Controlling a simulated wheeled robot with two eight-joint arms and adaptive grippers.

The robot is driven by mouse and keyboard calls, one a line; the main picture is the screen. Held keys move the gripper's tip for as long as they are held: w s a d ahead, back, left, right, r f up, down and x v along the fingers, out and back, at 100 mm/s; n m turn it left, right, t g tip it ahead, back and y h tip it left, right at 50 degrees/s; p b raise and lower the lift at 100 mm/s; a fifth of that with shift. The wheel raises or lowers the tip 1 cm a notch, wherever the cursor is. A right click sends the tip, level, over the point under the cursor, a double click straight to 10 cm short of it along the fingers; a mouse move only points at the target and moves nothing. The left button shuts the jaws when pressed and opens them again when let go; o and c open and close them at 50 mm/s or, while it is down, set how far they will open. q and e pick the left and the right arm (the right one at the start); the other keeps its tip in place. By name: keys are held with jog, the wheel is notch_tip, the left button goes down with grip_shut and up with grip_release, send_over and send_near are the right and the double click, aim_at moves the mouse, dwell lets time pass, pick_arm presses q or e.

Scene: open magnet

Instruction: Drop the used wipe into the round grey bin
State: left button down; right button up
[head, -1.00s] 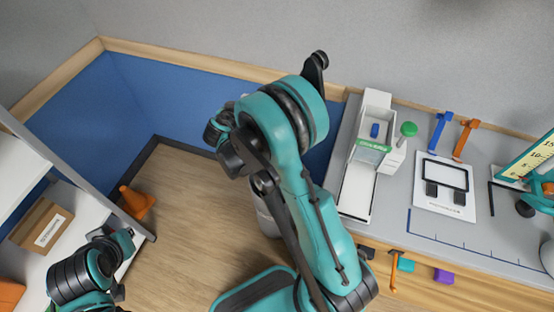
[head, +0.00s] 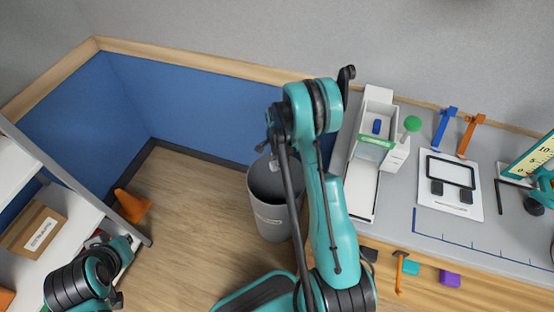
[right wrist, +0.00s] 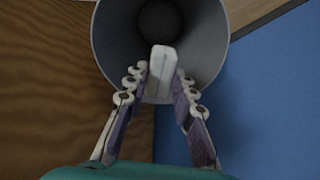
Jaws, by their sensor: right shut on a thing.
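The round grey bin (head: 271,222) stands on the floor left of the worktop, its open top partly behind my right arm. In the right wrist view its round opening (right wrist: 207,32) lies straight ahead. My right gripper (right wrist: 161,72) is shut on the used wipe (right wrist: 162,60), a pale white piece between its fingertips, in line with the bin opening. In the head view the right gripper (head: 270,146) is small and partly hidden, above the bin's rim. My left arm is at the lower left; its gripper's fingers do not show clearly.
An orange cone (head: 132,205) and a shelf with a cardboard box (head: 35,230) are on the left. The floor between is clear.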

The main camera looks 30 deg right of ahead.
notch_tip(320, 180, down, 10)
jog(key=b, duration=0.5)
jog(key=shift+f, duration=0.15)
jog(key=o, duration=1.1)
notch_tip(320, 180, up, 7)
jog(key=p, duration=0.3)
